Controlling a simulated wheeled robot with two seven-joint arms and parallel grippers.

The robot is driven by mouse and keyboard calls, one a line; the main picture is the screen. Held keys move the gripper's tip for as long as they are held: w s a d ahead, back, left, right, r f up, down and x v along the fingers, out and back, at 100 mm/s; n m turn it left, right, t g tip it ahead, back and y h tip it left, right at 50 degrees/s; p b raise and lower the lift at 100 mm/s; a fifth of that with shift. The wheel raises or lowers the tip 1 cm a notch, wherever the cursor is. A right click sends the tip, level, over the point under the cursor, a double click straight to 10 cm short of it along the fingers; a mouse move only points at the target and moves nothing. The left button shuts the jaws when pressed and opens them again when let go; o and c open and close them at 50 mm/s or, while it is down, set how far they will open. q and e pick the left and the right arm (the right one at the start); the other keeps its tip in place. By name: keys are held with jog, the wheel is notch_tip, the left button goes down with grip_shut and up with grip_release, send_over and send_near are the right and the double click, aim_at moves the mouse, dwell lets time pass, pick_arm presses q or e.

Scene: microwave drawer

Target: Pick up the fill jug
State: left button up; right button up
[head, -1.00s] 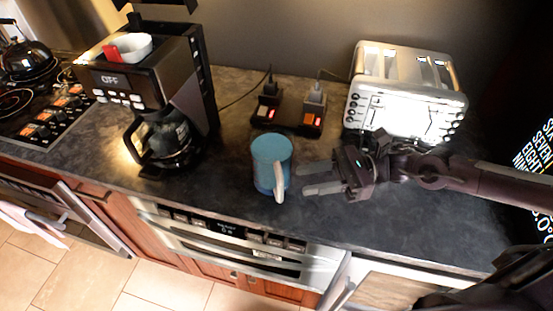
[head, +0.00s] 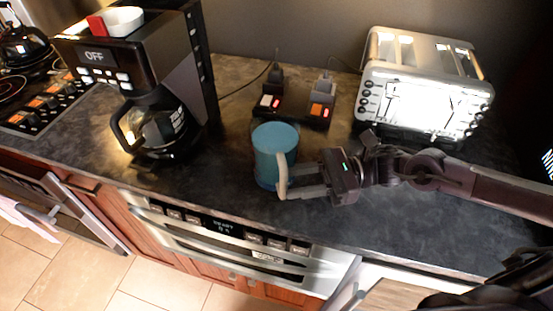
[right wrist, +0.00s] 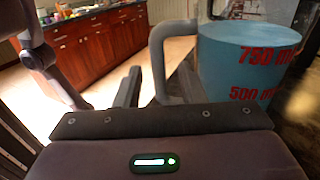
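The fill jug (head: 272,150) is a blue measuring jug with a pale grey handle, standing upright on the dark counter. In the right wrist view the jug (right wrist: 250,65) shows red 750 ml and 500 ml marks, with its handle (right wrist: 158,62) to the left of its body. My right gripper (head: 294,181) reaches in from the right at the handle. In the right wrist view its two fingers (right wrist: 160,78) are apart, one on each side of the handle; a gap shows beside the left finger. Whether the other finger touches cannot be told. My left gripper is not in view.
A coffee maker (head: 165,75) with a glass carafe (head: 158,128) stands to the left of the jug. A power strip (head: 294,112) with plugs lies behind it. A toaster (head: 425,85) stands at the back right. The counter's front edge is close, above an oven drawer (head: 235,240).

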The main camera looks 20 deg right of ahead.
aim_at(283, 183)
jog(key=shift+w+a, duration=0.15)
jog(key=shift+a, duration=1.4)
jog(key=shift+c, duration=0.5)
grip_shut()
jog(key=shift+r, duration=0.2)
